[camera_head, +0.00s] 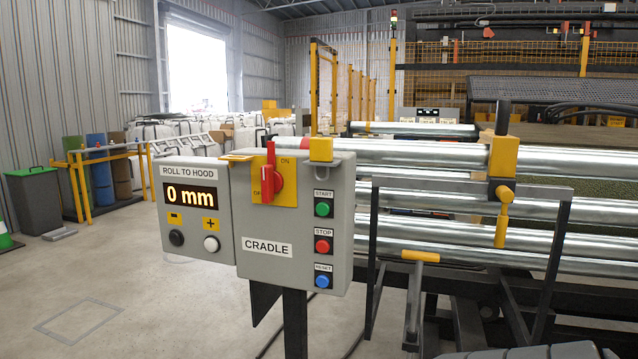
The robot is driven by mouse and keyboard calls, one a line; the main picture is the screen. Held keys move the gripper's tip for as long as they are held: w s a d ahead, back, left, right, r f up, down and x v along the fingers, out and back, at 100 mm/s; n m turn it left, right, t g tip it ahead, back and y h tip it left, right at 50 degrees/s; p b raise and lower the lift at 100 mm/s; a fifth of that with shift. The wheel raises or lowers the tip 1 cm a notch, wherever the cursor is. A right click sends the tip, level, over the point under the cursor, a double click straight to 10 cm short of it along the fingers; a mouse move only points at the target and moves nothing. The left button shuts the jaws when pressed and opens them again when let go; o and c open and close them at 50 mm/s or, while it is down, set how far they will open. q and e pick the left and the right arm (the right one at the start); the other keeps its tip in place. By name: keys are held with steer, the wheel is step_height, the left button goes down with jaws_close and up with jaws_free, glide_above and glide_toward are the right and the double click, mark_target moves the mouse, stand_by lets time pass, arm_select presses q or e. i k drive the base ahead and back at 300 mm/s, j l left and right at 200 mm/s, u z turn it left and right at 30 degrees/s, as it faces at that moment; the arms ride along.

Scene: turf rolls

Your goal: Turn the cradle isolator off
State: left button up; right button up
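The cradle isolator is a red rotary handle (268,180) on a yellow plate (288,187), on the upper left of the grey CRADLE control box (290,265). The handle stands about upright, its upper end near the ON mark at the top of the plate. The OFF mark at the lower left is partly covered by the handle. Neither of my grippers is in view, and nothing touches the handle.
Below and right are green START (323,207), red STOP (322,246) and blue RESET (322,281) buttons. A "0 mm" display box (197,212) adjoins on the left. Steel rollers (430,200) and a dark frame stand at right. Floor at left is open.

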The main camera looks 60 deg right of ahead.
mark_target(272, 181)
steer(key=z, duration=1.55)
